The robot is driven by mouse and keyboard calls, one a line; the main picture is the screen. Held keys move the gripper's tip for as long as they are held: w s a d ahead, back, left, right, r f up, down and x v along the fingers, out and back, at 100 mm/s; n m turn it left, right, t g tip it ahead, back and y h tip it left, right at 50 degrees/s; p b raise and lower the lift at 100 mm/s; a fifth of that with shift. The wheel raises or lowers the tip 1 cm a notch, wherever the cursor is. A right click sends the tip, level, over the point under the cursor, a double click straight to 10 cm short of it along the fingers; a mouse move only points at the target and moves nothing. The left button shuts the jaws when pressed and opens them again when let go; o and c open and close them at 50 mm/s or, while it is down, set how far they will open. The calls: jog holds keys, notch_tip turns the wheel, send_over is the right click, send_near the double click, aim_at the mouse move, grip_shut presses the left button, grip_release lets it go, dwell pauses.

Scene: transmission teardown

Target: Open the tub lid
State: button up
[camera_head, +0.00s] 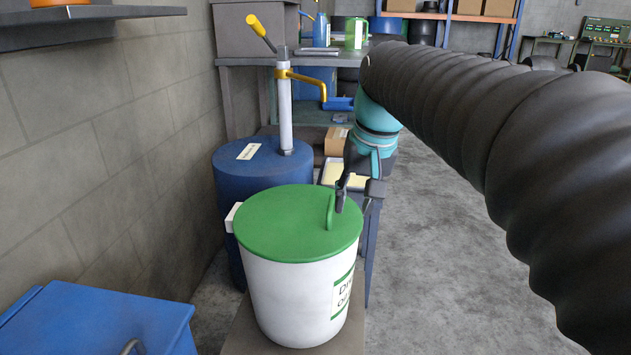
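A white tub (295,300) with a green and white label stands in the lower middle, and its label is partly cut off by the tub's curve. Its round green lid (285,222) lies flat on the rim. A green upright handle (330,212) rises from the lid's right side, and a white block (232,217) sits at the tub's left rim. My gripper (355,203) points down at the lid's right edge, with its dark fingers apart. The left finger is right beside the handle; I cannot tell whether it touches it. Nothing shows held between the fingers.
A blue drum (238,170) with a yellow-handled pump (284,100) stands just behind the tub. A blue box (95,325) is at the lower left. A block wall (110,140) runs along the left. Grey floor (430,270) lies open to the right.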

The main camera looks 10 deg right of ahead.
jog(key=m+g+y+p, duration=0.1)
jog(key=g+p, duration=0.1)
jog(key=p, duration=0.1)
send_near(331, 205)
jog(key=f+b, duration=0.1)
jog(key=f, duration=0.1)
jog(key=f+b, duration=0.1)
jog(key=f, duration=0.2)
jog(key=a+f+b, duration=0.1)
jog(key=f, duration=0.2)
jog(key=shift+w+a+b, duration=0.1)
jog(key=shift+w+b, duration=0.25)
jog(key=shift+w, duration=0.05)
grip_shut()
